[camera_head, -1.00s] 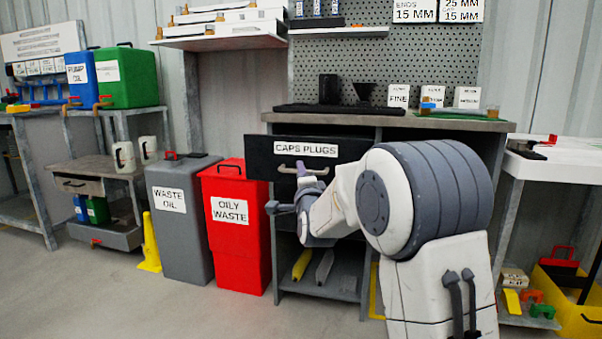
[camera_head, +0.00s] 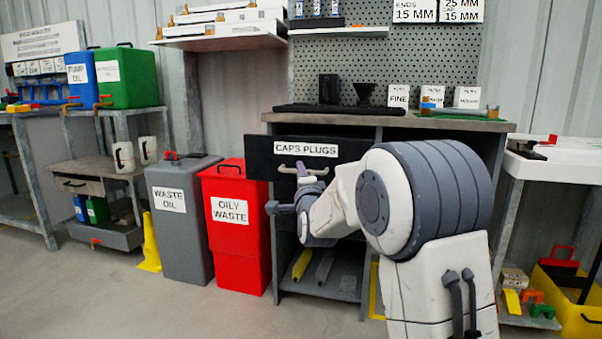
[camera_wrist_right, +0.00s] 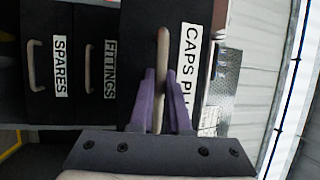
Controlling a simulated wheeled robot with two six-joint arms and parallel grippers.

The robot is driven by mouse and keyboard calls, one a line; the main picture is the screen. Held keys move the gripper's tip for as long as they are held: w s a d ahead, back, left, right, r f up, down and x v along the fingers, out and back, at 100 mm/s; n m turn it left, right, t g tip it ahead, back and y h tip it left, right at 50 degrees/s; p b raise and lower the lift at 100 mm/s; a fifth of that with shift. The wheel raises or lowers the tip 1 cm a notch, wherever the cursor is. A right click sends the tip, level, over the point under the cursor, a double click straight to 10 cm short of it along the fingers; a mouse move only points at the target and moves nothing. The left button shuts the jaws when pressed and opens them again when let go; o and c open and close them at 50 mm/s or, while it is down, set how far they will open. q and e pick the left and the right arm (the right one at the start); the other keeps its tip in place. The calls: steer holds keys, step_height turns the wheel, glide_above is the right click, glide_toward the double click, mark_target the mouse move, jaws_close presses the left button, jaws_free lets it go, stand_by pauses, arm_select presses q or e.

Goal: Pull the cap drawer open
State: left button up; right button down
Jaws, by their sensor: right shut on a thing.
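The cap drawer has a black front with a "CAPS PLUGS" label (camera_head: 306,149) and stands out from the bench under its top. Its pale bar handle (camera_head: 290,169) shows in the head view, and the handle also shows in the right wrist view (camera_wrist_right: 162,60). In the wrist view my right gripper (camera_wrist_right: 163,85) has its purple fingers on both sides of the handle, shut on it. In the head view my right gripper (camera_head: 305,172) is at the drawer front, partly hidden by my arm. My left gripper is not in view.
In the wrist view, drawers labelled "SPARES" (camera_wrist_right: 60,65) and "FITTINGS" (camera_wrist_right: 108,68) lie beside the cap drawer. A red oily waste bin (camera_head: 232,250) and a grey waste oil bin (camera_head: 183,235) stand left of the bench. The floor in front is clear.

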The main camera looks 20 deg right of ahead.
steer(key=s+a, duration=0.1)
steer(key=s+a+b, duration=0.1)
steer(key=shift+s+f, duration=0.1)
steer(key=shift+s, duration=0.3)
steer(key=shift+s+a, duration=0.2)
steer(key=shift+s, duration=0.15)
steer(key=c, duration=0.9)
jaws_free()
